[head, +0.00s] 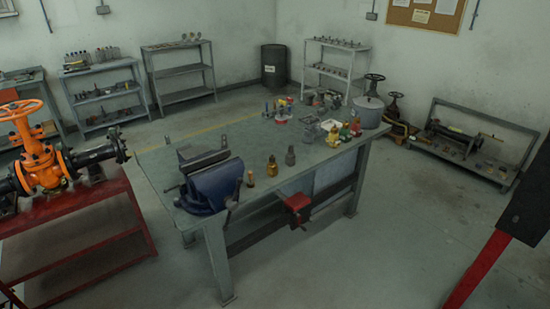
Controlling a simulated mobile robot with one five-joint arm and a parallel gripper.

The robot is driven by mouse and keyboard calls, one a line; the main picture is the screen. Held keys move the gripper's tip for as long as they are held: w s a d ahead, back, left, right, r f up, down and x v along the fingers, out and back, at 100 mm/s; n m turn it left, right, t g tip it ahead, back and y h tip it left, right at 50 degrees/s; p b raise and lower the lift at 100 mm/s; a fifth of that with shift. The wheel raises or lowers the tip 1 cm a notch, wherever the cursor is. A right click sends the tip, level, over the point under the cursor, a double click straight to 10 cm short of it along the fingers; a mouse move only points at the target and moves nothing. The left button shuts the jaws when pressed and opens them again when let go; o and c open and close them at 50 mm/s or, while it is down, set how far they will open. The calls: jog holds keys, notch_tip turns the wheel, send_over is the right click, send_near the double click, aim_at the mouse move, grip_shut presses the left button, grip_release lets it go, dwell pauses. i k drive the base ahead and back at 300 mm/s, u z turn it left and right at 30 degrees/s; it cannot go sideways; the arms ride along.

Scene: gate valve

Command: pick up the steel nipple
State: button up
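I cannot pick out the steel nipple for certain. Many small items stand on the green-grey workbench (190,218) in the middle of the head view, and they are too small to tell apart. A dark grey metal piece (290,156) stands upright near the bench's front edge, but I cannot tell what it is. My gripper is not in view.
A blue vise (215,184) sits on the bench's left end. An orange valve (38,145) is on a red stand at left. Floor in front is clear.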

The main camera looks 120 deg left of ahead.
aim_at(290, 157)
jog(key=z, duration=4.25)
jog(key=k, duration=2.4)
jog(key=z, duration=0.1)
